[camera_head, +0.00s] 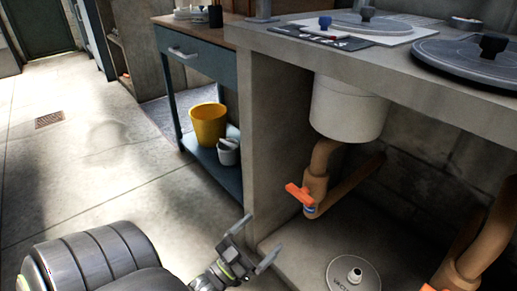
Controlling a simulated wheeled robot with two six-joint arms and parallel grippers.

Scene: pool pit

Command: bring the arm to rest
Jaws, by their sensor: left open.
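My left gripper (258,243) is at the bottom middle, coming in from the lower left. Its two fingers are spread and nothing is between them. It is in front of the concrete counter's left leg, near the raised floor under the counter. My dark, rounded left arm (95,262) fills the lower left. My right gripper is not in this view.
A concrete counter (405,60) with pipes and an orange valve handle (299,195) below it stands at the right. A round grey disc (353,276) lies under it. A blue cart (205,48) holds a yellow bucket (208,125). The floor at left is clear.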

